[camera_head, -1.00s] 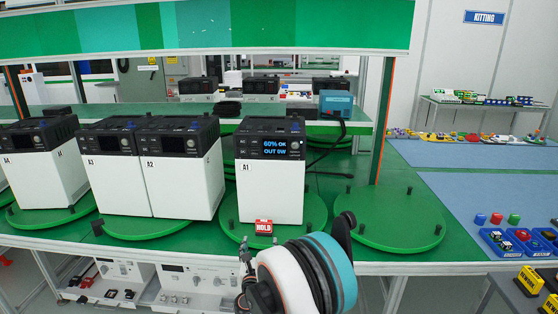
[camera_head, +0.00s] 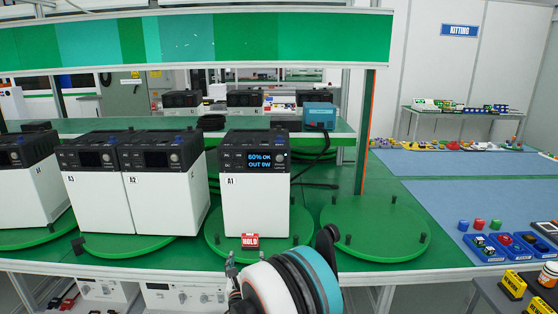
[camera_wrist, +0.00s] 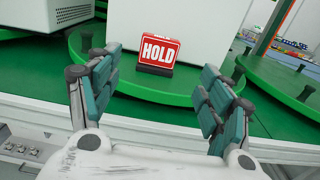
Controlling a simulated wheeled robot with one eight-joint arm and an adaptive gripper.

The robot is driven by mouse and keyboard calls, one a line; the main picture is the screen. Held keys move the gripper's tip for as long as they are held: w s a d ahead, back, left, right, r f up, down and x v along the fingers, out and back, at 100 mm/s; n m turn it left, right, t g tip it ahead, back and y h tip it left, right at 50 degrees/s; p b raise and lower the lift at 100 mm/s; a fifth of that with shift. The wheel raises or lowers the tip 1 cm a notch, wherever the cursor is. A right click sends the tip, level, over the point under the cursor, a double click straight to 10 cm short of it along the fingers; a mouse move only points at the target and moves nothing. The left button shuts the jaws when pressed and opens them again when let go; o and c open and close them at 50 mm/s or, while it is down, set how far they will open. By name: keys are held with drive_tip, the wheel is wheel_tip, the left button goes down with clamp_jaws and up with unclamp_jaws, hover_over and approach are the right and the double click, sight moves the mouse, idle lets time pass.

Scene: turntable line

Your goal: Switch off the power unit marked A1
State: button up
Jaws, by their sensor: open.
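The power unit marked A1 (camera_head: 256,198) is a white box with a black top panel. It stands upright on a green turntable (camera_head: 214,240). Its lit blue display (camera_head: 260,160) reads "60% OK" and "OUT 0W". A red HOLD sign (camera_head: 250,240) stands on the turntable in front of its base. In the wrist view, the white lower body of A1 (camera_wrist: 195,28) rises behind the HOLD sign (camera_wrist: 158,51). My gripper (camera_wrist: 160,85) is open and empty, its two fingers either side of the sign in the picture. In the head view my arm hides most of the gripper.
Units A2 (camera_head: 165,200) and A3 (camera_head: 95,205) stand close together to the left, with dark screens. An empty green turntable (camera_head: 375,228) with black pegs is to the right. A blue box (camera_head: 319,116) with a cable stands behind. A green overhead panel (camera_head: 200,40) spans above.

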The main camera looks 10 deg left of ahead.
clamp_jaws()
idle(1.4)
